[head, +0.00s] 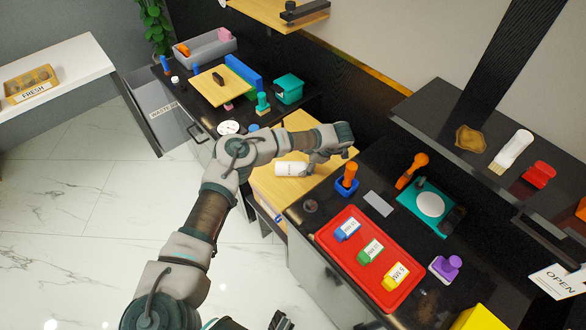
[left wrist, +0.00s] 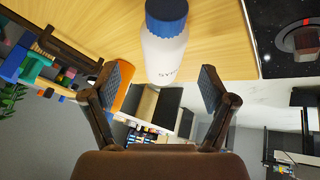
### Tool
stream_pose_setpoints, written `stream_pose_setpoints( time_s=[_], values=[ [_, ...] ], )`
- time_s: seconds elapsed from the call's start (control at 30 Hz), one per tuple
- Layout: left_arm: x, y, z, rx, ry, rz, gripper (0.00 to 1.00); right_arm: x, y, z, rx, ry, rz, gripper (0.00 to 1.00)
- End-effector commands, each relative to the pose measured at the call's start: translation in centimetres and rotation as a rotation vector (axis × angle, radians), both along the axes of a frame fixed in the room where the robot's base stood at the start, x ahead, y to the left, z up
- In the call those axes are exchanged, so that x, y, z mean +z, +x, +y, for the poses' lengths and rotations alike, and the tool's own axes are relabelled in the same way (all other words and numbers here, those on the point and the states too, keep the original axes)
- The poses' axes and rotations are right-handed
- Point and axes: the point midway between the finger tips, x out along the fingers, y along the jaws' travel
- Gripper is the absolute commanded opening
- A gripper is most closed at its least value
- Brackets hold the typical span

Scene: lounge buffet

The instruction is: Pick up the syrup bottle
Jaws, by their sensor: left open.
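The syrup bottle (head: 290,169) is white and appears to lie on its side on a light wooden surface. My left gripper (head: 314,162) is at the right end of the bottle in the head view. In the left wrist view its two fingers (left wrist: 164,80) are spread apart, with the base end of the bottle at or just beyond the gap between the tips. Dark parts at the head view's bottom edge may belong to my right gripper (head: 280,321); its jaws cannot be made out.
A black counter to the right holds a red tray (head: 332,243) with several labelled blocks, a blue-and-orange item (head: 347,180) close to my gripper, and a teal board (head: 418,222).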

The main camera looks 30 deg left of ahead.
Motion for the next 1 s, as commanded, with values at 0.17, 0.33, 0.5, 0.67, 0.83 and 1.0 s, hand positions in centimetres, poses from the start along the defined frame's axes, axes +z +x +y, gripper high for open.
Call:
stream_pose_setpoints(
  time_s=[0.17, 0.33, 0.5, 0.67, 0.83, 1.0],
  values=[
    [-0.7, -0.1, 0.4, 0.0, 0.0, -0.001, 0.84, 0.5, 0.8, 0.0, 0.0, 0.0, -0.013, 0.4],
    [-2.8, -0.2, 1.6, -0.001, 0.002, 0.003, 0.84, 0.5, 1.1, 0.0, -0.001, 0.0, -0.013, 0.4],
    [-4.7, -0.2, 2.9, 0.0, -0.001, 0.0, 0.84, 0.8, 1.3, -0.1, -0.002, -0.002, -0.016, 0.4],
    [-4.7, -0.2, 2.9, -0.001, -0.001, -0.002, 0.84, 1.3, 1.5, 0.0, -0.002, 0.0, -0.023, 0.4],
    [-4.7, -0.2, 2.9, 0.0, -0.002, -0.001, 0.52, 1.0, 0.5, -0.1, -0.002, -0.001, -0.006, 0.4],
    [-4.7, -0.1, 2.9, -0.001, -0.001, 0.0, 0.09, 0.8, 0.2, -0.1, -0.002, -0.001, -0.001, 0.4]
  ],
)
